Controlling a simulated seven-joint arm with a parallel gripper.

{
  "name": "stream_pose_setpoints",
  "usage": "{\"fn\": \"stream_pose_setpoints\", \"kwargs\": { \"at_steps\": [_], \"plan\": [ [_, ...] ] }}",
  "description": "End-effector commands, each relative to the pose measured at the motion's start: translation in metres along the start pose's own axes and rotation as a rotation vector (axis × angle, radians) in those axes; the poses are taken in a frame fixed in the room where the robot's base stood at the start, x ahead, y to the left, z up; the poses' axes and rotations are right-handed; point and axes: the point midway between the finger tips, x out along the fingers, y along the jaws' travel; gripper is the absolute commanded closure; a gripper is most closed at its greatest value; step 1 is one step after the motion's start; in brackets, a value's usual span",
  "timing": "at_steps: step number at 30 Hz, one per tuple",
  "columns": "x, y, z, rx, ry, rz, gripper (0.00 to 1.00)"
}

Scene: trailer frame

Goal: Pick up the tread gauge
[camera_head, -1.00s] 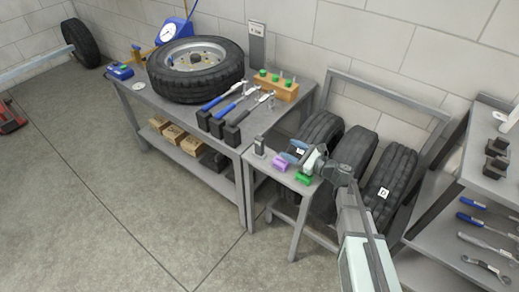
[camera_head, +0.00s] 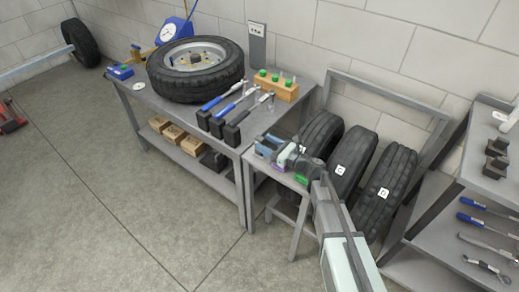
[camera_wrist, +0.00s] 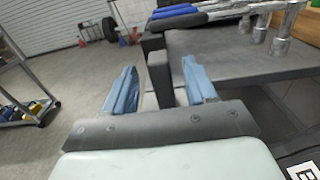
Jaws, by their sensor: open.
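My gripper (camera_head: 264,146) is over the left end of the small side table in the head view, its two blue fingers apart. The wrist view shows the open fingers (camera_wrist: 159,68) with a dark upright shape (camera_wrist: 160,80) beyond and between them, not touched as far as I can see. I cannot tell whether that shape is the tread gauge. The small dark upright item seen earlier at that table end is now hidden by my gripper in the head view. A purple block (camera_head: 279,168) and a green block (camera_head: 301,179) show partly below my gripper and wrist.
The workbench (camera_head: 150,103) beside the table holds a tyre (camera_head: 238,75), several blue and black-handled tools and a wooden block (camera_head: 285,91) with green-topped pieces. Upright tyres (camera_head: 386,190) stand in a rack behind my arm. A tool shelf (camera_head: 450,215) is at right.

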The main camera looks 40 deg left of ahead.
Motion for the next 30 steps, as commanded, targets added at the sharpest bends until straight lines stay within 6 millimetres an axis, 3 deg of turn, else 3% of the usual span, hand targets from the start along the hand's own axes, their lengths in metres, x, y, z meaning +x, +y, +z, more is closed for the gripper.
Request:
{"fn": "stream_pose_setpoints", "kwargs": {
  "at_steps": [8,18,25,30],
  "plan": [
    [0.014,0.0,0.0,-0.001,0.0,0.001,0.44],
    [0.053,0.0,0.0,-0.001,0.001,0.001,0.44],
    [0.055,0.001,0.001,0.0,0.001,0.0,0.44],
    [0.055,0.001,0.001,-0.001,0.001,0.0,0.58]
  ]
}}
